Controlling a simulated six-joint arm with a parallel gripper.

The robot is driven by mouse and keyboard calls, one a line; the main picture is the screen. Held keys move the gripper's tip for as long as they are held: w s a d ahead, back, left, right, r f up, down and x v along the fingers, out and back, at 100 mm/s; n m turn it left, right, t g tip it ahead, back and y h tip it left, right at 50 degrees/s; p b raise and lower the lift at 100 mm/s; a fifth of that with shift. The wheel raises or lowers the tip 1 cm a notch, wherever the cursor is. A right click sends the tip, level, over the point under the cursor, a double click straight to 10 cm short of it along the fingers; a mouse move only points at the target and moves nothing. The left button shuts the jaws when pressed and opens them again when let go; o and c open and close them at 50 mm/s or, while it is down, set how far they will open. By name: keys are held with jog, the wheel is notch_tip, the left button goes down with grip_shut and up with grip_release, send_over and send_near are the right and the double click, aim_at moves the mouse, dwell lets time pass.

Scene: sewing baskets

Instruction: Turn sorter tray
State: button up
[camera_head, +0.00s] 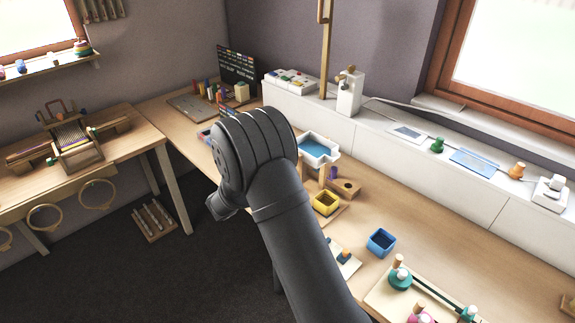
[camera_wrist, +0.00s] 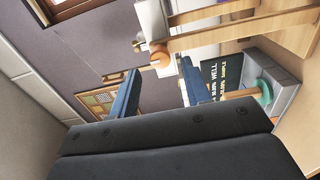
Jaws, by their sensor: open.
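A white-rimmed tray with a blue inside (camera_head: 318,150) stands raised on the bench, just right of my arm in the head view. It may be the sorter tray, but I cannot tell for sure. My arm hides part of the bench beside it. My gripper (camera_wrist: 160,68) shows in the wrist view with its two dark blue fingers wide apart and nothing between them. The gripper is hidden behind my arm in the head view. An orange round knob (camera_wrist: 160,58) on a white and wooden fixture appears beyond the fingertips; contact is not visible.
A yellow box (camera_head: 325,204) and a blue box (camera_head: 381,242) stand on the bench. A pulley board with green wheels (camera_head: 399,279) is at the front right. A black lettered board (camera_head: 238,68) stands at the back. A white ledge (camera_head: 400,135) runs along the wall.

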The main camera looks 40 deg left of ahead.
jog(key=shift+w, duration=1.9)
grip_shut()
